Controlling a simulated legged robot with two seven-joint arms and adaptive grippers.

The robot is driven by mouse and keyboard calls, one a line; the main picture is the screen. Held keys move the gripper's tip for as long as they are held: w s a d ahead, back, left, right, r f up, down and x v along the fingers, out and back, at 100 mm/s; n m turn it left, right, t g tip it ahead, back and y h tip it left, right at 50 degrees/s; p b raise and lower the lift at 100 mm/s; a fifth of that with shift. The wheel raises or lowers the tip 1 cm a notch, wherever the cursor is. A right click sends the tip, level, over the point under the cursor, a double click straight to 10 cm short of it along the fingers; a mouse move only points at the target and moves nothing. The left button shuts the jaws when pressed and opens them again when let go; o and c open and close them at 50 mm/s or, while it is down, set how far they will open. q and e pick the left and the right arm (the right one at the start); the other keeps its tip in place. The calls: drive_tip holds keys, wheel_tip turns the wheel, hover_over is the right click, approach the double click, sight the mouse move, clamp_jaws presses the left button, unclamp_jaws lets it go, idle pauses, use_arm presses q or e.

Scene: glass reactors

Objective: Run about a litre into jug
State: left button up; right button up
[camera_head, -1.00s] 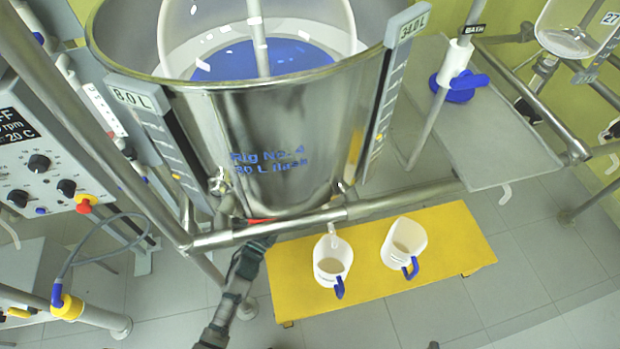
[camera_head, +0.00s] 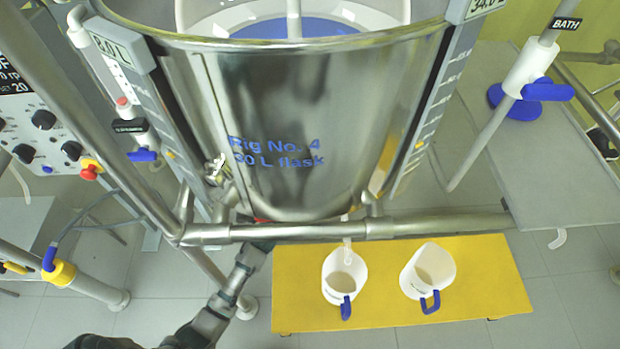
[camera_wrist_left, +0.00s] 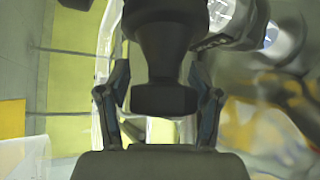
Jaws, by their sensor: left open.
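Two white jugs with blue handles stand upright on a low yellow platform (camera_head: 300,318). The left jug (camera_head: 343,285) is under a short white outlet tube (camera_head: 347,230); the right jug (camera_head: 428,272) stands beside it. Both show a beige inside; I cannot tell any liquid level. My left gripper (camera_head: 262,243) reaches up under the steel vessel (camera_head: 300,120), near a small red part (camera_head: 262,220), its tips hidden by the frame bar. In the left wrist view the open fingers (camera_wrist_left: 158,85) stand either side of a dark, knob-like part (camera_wrist_left: 165,60). Whether they touch it is unclear. My right gripper is out of view.
A steel frame bar (camera_head: 430,227) crosses in front of the vessel. Level scales flank it. A control box with knobs (camera_head: 38,130) is at left. A blue valve labelled BATH (camera_head: 530,92) and a grey shelf (camera_head: 540,170) are at right. Floor in front is clear.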

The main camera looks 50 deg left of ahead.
use_arm(q)
drive_tip(key=shift+a, duration=0.1)
drive_tip(key=shift+c, duration=1.2)
drive_tip(key=c, duration=0.7)
drive_tip(key=shift+c, duration=0.2)
drive_tip(key=shift+f, duration=0.1)
